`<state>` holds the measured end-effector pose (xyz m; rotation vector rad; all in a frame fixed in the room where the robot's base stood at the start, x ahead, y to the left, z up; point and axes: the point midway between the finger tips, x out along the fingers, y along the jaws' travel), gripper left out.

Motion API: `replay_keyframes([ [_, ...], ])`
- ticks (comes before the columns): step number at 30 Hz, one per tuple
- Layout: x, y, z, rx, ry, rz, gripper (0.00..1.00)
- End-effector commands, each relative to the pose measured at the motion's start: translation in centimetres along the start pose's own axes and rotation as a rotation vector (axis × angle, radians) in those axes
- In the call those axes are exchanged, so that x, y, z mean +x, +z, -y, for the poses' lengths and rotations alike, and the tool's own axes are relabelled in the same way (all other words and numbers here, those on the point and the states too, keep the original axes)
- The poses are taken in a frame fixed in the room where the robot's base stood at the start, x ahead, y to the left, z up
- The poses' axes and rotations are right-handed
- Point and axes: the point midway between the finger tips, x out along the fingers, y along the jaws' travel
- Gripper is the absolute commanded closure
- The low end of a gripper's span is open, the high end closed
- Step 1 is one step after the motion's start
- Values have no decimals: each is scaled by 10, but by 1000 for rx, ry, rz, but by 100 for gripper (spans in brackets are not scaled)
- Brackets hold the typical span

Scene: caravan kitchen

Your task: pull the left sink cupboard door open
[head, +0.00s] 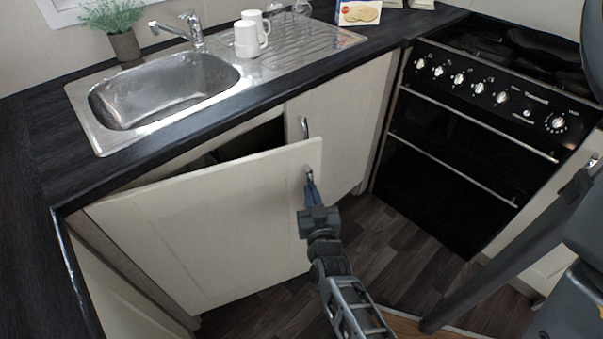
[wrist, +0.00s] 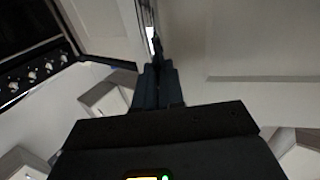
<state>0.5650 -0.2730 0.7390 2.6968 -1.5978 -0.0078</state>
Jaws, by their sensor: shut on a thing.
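The left sink cupboard door (head: 207,228) is cream and stands partly open below the sink, its right edge swung out from the frame. A dark gap (head: 245,142) shows above it. Its metal handle (head: 308,171) is near the top right corner. My gripper (head: 310,183) is shut on this handle, reaching up from below. In the wrist view the fingers (wrist: 157,72) close on the bright handle (wrist: 152,40), with the door's pale panel (wrist: 240,50) to the right. The right cupboard door (head: 345,125) is shut, with its own handle (head: 304,127).
The black oven (head: 455,150) stands to the right, with a rail handle (head: 450,165). The dark worktop (head: 50,140) overhangs the doors. A steel sink (head: 165,92), white mugs (head: 247,40) and a plant (head: 120,30) are on top. Wood-look floor (head: 385,235) lies clear before the cupboard.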

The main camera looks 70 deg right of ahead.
Motion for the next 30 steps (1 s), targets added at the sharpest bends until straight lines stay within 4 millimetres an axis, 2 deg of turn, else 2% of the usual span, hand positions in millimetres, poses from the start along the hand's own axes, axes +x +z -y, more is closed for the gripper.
replay_keyframes([
  [1, -15, -1, -2, 3, 29, 5, 100],
  [9, -99, 1, -2, 4, 206, 8, 100],
  [18, -190, 2, 16, 2, 404, 7, 100],
  [24, -232, 1, 30, 0, 437, 5, 100],
  [30, -254, 0, 40, 0, 436, 3, 100],
])
